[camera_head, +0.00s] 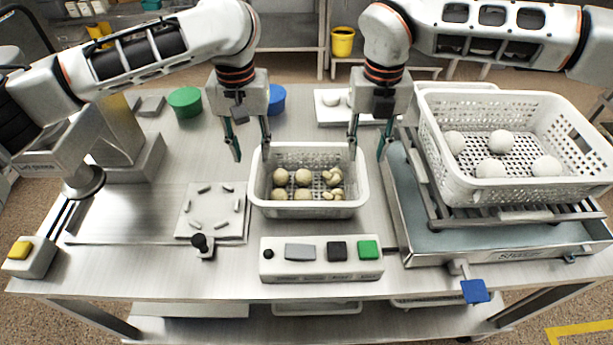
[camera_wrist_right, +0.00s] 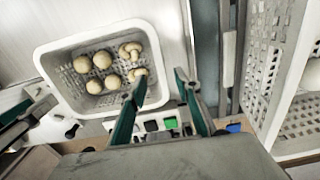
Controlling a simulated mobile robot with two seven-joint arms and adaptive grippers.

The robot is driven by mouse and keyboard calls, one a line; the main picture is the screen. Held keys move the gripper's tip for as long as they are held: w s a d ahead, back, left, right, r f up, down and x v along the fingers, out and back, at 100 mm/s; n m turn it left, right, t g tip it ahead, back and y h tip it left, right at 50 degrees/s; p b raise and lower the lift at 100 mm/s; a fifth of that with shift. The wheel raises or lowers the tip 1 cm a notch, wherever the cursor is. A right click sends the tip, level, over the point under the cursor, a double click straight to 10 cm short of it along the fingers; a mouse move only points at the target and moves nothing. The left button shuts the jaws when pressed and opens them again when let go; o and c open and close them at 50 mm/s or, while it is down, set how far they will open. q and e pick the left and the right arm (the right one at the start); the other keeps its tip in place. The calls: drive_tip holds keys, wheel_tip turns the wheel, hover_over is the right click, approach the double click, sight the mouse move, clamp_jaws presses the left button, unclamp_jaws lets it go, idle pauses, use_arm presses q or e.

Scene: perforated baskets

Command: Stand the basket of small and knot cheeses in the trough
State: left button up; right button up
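A small white perforated basket (camera_head: 308,212) stands upright on the steel table, holding several round cheeses (camera_head: 280,176) and knot-shaped cheeses (camera_head: 333,178). It also shows in the right wrist view (camera_wrist_right: 60,52). My left gripper (camera_head: 251,150) is open, its fingers either side of the basket's left rim. My right gripper (camera_head: 367,150) is open at the right rim; in the right wrist view (camera_wrist_right: 162,92) one finger is over the basket's inside, the other outside. Whether either touches is unclear. The trough (camera_head: 440,242), shallow with bluish liquid, lies to the right.
A large white basket (camera_head: 515,185) with several white balls rests on a rack (camera_head: 560,212) over the trough. A button box (camera_head: 320,270) stands in front of the small basket. A plate with pegs (camera_head: 212,210) lies left. A white tray (camera_head: 335,113) is behind.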

sight(255, 170)
use_arm(q)
drive_tip(key=shift+s, duration=0.1)
use_arm(e)
drive_tip(key=shift+s, duration=0.1)
